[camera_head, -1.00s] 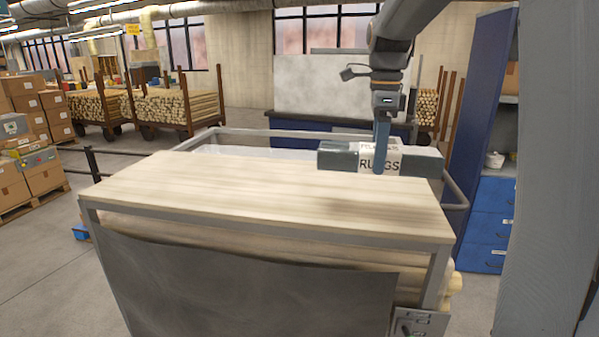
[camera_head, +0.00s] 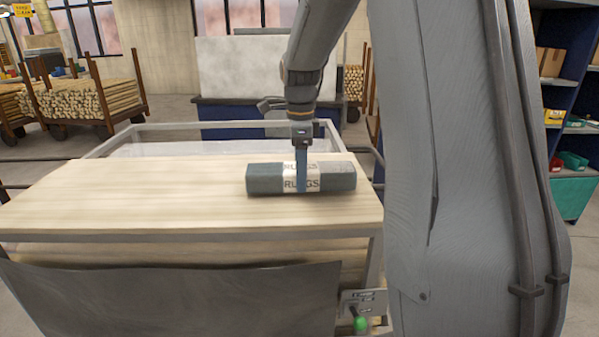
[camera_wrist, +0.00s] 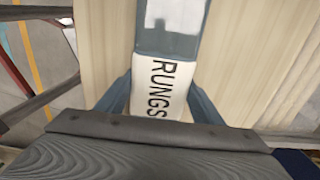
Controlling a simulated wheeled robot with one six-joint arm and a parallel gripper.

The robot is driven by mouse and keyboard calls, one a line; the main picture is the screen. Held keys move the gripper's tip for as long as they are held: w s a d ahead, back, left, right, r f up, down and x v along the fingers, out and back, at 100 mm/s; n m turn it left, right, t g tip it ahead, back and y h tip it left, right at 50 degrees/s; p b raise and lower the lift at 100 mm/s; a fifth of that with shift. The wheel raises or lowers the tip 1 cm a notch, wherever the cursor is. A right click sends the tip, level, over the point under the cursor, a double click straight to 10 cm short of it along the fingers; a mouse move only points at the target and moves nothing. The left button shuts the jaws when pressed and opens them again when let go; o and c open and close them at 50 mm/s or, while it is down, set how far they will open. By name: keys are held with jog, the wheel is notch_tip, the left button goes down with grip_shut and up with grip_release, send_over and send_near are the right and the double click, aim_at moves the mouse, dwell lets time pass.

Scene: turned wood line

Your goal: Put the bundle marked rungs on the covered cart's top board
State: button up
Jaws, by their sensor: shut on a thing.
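The bundle marked RUNGS (camera_head: 267,180) is a blue-grey block with a white label band. It lies level over the right part of the cart's pale wooden top board (camera_head: 120,195). I cannot tell whether it touches the board or hangs just above it. My gripper (camera_head: 301,178) comes down from above and is shut on the bundle at its label. In the wrist view the label of the bundle (camera_wrist: 160,75) reads RUNGS between my two fingers, with the board (camera_wrist: 245,65) beneath. A dark grey cover (camera_head: 180,295) hangs on the cart's front side.
A metal rail frame (camera_head: 150,130) stands behind the board. A small control box with a green knob (camera_head: 360,322) is at the cart's front right. Carts of turned wood (camera_head: 85,100) stand back left, and shelves (camera_head: 575,130) stand at right. The board's left part is bare.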

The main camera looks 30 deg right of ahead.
jog(key=shift+f, duration=0.5)
jog(key=o, duration=1.5)
jog(key=shift+f, duration=0.1)
notch_tip(320, 180, up, 12)
jog(key=b, duration=0.4)
jog(key=shift+b, duration=0.35)
jog(key=shift+a, duration=0.1)
